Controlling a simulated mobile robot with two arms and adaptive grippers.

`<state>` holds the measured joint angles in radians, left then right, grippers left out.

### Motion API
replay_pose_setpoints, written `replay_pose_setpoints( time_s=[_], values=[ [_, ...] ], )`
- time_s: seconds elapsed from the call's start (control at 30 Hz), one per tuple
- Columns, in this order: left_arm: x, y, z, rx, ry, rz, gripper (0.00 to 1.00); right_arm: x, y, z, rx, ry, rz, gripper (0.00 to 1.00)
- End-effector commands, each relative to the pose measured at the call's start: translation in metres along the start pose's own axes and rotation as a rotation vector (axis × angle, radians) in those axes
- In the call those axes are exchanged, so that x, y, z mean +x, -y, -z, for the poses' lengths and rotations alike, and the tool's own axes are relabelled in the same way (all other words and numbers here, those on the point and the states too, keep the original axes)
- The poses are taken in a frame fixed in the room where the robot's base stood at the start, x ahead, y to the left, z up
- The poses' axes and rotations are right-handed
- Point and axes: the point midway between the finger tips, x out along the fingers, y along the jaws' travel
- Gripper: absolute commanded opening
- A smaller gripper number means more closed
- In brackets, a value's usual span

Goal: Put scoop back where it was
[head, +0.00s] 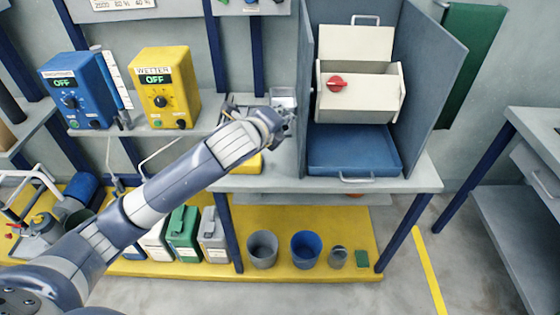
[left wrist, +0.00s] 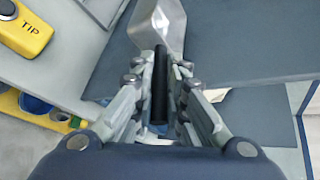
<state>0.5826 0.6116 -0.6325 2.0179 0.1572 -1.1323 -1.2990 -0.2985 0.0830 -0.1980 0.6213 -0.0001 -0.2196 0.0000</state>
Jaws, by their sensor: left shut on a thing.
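The scoop shows at the top of the left wrist view with a shiny metal head (left wrist: 157,24) and a black handle (left wrist: 160,88). My left gripper (left wrist: 160,72) is shut on the handle, with the head pointing away from the fingers. In the head view my left gripper (head: 288,120) is over the bench, just left of the grey booth's side panel. The scoop's pale metal head (head: 284,97) shows just beyond it, and the handle is hidden there. My right gripper is not in view.
A grey booth panel (head: 305,90) stands close right of the gripper. Inside the booth are a cream box (head: 358,95) with a red knob and a blue tray (head: 350,150). A yellow block marked TIP (left wrist: 25,30) lies left. Blue (head: 78,90) and yellow (head: 165,85) control boxes stand farther left.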

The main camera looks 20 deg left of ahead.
Motion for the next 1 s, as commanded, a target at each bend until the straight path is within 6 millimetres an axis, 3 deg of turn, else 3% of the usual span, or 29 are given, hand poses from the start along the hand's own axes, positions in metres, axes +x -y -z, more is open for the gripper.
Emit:
replay_pose_setpoints(
  time_s=[0.03,0.1,0.3,0.47,0.7,1.0],
  values=[
    [0.019,-0.02,0.004,0.005,-0.004,-0.001,0.0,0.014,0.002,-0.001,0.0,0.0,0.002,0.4],
    [0.038,-0.037,0.006,0.007,-0.013,0.005,0.0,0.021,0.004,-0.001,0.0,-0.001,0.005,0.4],
    [0.075,-0.075,0.009,0.012,-0.032,0.017,0.0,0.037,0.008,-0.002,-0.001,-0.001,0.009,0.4],
    [0.087,-0.091,0.011,0.012,-0.039,0.022,0.0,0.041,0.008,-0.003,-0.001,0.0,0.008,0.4],
    [0.105,-0.126,0.029,0.01,-0.042,0.021,0.0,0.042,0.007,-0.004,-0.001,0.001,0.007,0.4],
    [0.116,-0.149,0.041,0.011,-0.042,0.021,0.0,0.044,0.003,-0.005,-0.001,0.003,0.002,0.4]
  ],
)
